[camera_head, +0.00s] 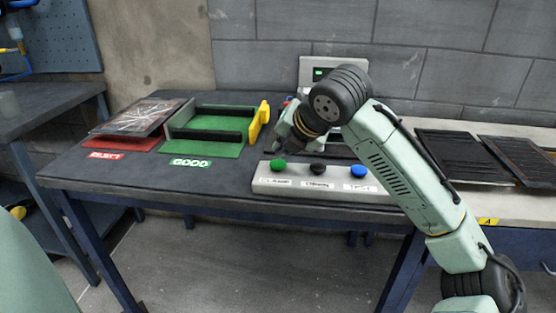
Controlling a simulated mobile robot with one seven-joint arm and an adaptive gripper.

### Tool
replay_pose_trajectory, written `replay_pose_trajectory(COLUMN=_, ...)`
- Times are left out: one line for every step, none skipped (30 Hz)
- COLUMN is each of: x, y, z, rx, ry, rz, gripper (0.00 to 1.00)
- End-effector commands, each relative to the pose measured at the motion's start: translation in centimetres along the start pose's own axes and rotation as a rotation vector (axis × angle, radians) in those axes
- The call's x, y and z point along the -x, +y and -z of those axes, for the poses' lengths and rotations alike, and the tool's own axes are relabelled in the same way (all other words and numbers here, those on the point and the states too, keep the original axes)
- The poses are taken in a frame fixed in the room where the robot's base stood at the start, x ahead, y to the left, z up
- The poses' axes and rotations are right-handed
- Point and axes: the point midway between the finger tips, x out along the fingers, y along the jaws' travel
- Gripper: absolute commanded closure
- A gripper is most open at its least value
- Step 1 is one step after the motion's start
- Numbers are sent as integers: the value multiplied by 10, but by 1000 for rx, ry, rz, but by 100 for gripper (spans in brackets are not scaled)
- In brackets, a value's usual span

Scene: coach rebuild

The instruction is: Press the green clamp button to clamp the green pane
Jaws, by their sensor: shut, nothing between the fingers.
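The green button (278,165) is at the left end of a pale button panel (318,194) at the table's front edge. My gripper (274,149) is shut and empty, pointing down just above and behind the green button. I cannot tell whether it touches the button. A black button (317,167) and a blue button (358,171) sit to its right on the same panel. A dark flat fixture (342,150) shows partly behind my arm. My arm hides most of the area behind the panel, and I cannot make out a green pane there.
A green tray (215,148) labelled GOOD and a cracked pane (140,117) on a red mat (115,144) stand left on the dark table. A grey box with a green display (320,72) stands behind. Dark panels (462,155) lie right on a pale bench.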

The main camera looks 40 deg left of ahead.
Motion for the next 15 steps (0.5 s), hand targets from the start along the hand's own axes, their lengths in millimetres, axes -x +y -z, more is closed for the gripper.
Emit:
replay_pose_trajectory(x=0, y=0, z=0, rx=0, ry=0, rz=0, gripper=100)
replay_pose_trajectory(x=0, y=0, z=0, rx=0, ry=0, rz=0, gripper=100)
replay_pose_trajectory(x=0, y=0, z=0, rx=0, ry=0, rz=0, gripper=100)
replay_pose_trajectory(x=1, y=0, z=0, rx=0, ry=0, rz=0, gripper=100)
replay_pose_trajectory(x=1, y=1, z=-1, rx=0, ry=0, rz=0, gripper=100)
replay_pose_trajectory(x=3, y=2, z=-2, rx=0, ry=0, rz=0, gripper=100)
replay_pose_trajectory(x=4, y=3, z=-3, rx=0, ry=-1, rz=0, gripper=100)
replay_pose_trajectory(x=6, y=5, z=-5, rx=0, ry=-1, rz=-1, gripper=100)
replay_pose_trajectory(x=9, y=7, z=-7, rx=0, ry=-1, rz=-1, gripper=100)
replay_pose_trajectory(x=11, y=8, z=-8, rx=0, ry=-1, rz=-1, gripper=100)
replay_pose_trajectory(x=14, y=10, z=-10, rx=0, ry=-1, rz=-1, gripper=100)
replay_pose_trajectory(x=17, y=12, z=-12, rx=0, ry=-1, rz=-1, gripper=100)
replay_pose_trajectory(x=19, y=14, z=-14, rx=0, ry=-1, rz=-1, gripper=100)
replay_pose_trajectory(x=21, y=15, z=-16, rx=0, ry=-1, rz=-1, gripper=100)
replay_pose_trajectory(x=24, y=17, z=-18, rx=0, ry=-1, rz=-1, gripper=100)
